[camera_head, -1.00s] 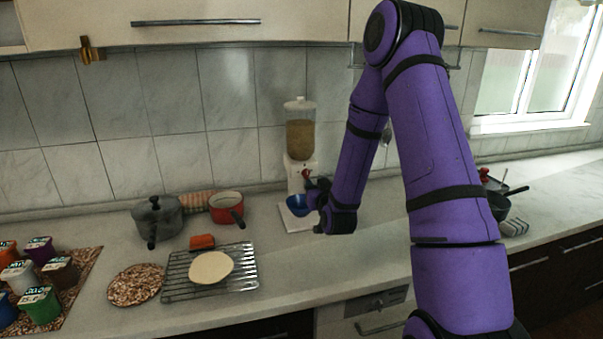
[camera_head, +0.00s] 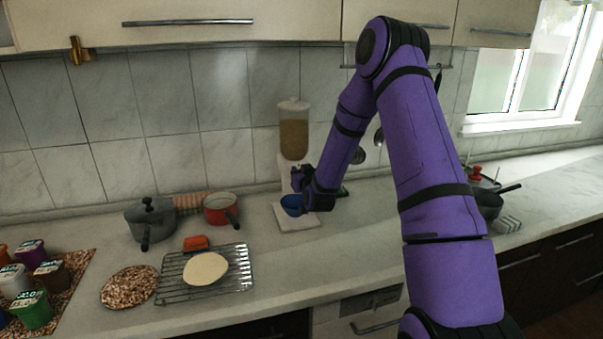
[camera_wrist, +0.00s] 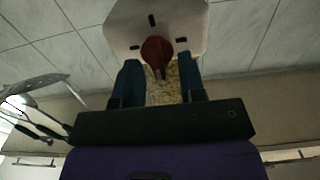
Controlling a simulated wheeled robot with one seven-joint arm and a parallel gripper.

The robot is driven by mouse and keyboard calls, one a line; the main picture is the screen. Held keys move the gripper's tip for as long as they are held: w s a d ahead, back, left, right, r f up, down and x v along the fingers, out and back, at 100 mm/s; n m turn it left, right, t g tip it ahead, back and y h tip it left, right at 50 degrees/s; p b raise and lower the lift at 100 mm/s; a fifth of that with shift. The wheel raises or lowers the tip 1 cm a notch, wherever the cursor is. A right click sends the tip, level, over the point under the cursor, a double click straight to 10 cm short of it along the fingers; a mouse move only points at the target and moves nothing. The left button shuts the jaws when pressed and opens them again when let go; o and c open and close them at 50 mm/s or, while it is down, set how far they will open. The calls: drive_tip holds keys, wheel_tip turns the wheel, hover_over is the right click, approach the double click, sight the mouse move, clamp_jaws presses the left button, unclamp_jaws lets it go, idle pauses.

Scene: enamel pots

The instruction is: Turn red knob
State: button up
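The red knob (camera_wrist: 156,50) shows in the wrist view on the white front of the grain dispenser (camera_wrist: 185,25). In the head view the knob is hidden by my gripper (camera_head: 300,180), and the dispenser (camera_head: 294,138) stands against the tiled wall. In the wrist view my gripper (camera_wrist: 157,60) is open, with one finger on each side of the knob. Gaps show between the fingers and the knob; I cannot tell whether the tips reach fully around it.
A blue bowl (camera_head: 291,205) sits on the dispenser's white base (camera_head: 298,223), just under my gripper. A red pan (camera_head: 220,209), a grey pot (camera_head: 151,219) and a cooling rack (camera_head: 172,287) stand to the left. The counter to the right is mostly clear.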

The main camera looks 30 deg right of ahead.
drive_tip(key=c, duration=0.5)
drive_tip(key=shift+c, duration=0.2)
drive_tip(key=shift+m, duration=0.4)
drive_tip(key=shift+s+d+f+m, duration=0.1)
drive_tip(key=shift+d+f+m, duration=0.15)
drive_tip(key=shift+m, duration=2.5)
drive_tip(key=shift+s+d+f+m, duration=0.1)
drive_tip(key=shift+d+f+m, duration=0.15)
drive_tip(key=shift+m, duration=2.55)
drive_tip(key=shift+s+d+f+m, duration=0.1)
drive_tip(key=shift+d+f+m, duration=0.15)
drive_tip(key=shift+m, duration=2.5)
drive_tip(key=o, duration=0.5)
